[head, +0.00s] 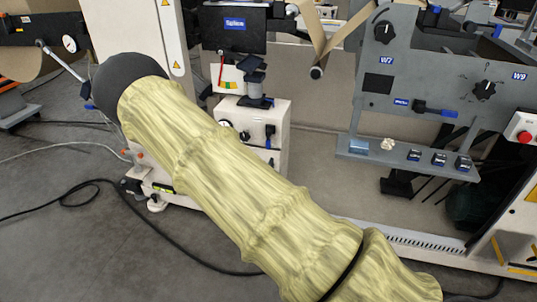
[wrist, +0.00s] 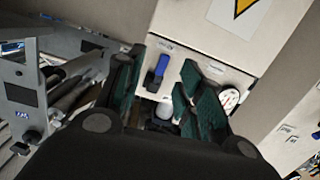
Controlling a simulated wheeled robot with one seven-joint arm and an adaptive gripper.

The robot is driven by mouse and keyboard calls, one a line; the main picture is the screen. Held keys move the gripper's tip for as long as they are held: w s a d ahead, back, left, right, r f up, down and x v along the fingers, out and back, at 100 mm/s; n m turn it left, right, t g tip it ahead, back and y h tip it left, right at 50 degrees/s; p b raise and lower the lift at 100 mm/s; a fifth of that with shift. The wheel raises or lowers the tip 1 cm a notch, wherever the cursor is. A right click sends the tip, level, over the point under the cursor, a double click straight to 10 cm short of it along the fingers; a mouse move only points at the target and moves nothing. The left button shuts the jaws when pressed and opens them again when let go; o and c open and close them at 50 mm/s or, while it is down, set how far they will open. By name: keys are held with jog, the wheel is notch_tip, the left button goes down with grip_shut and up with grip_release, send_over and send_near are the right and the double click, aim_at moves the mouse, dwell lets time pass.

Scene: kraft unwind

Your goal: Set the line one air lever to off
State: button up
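In the wrist view a lever with a blue grip (wrist: 158,72) sits on the front of a beige cabinet (wrist: 215,50). A small label (wrist: 166,45) is above it, too small to read, so I cannot tell whether this is the line one air lever. My gripper (wrist: 163,65) is open, its green-padded fingers on either side of the lever in the picture. I see no contact, and the gap in depth is unclear. In the head view my sleeved arm hides the gripper and the area behind it.
A beige control box (head: 263,118) stands beyond my arm. Black cables (head: 75,205) cross the floor at left.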

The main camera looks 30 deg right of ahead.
aim_at(268, 143)
jog(key=shift+m+h, duration=0.6)
jog(key=shift+h, duration=0.1)
jog(key=b+x, duration=0.1)
jog(key=x, duration=0.3)
jog(key=w+r+b+x, duration=0.1)
jog(key=x, duration=0.3)
jog(key=a+r+b+x, duration=0.1)
jog(key=x, duration=0.3)
jog(key=shift+w+d+r, duration=0.1)
jog(key=shift+w+r, duration=0.05)
jog(key=shift+w, duration=0.25)
grip_shut()
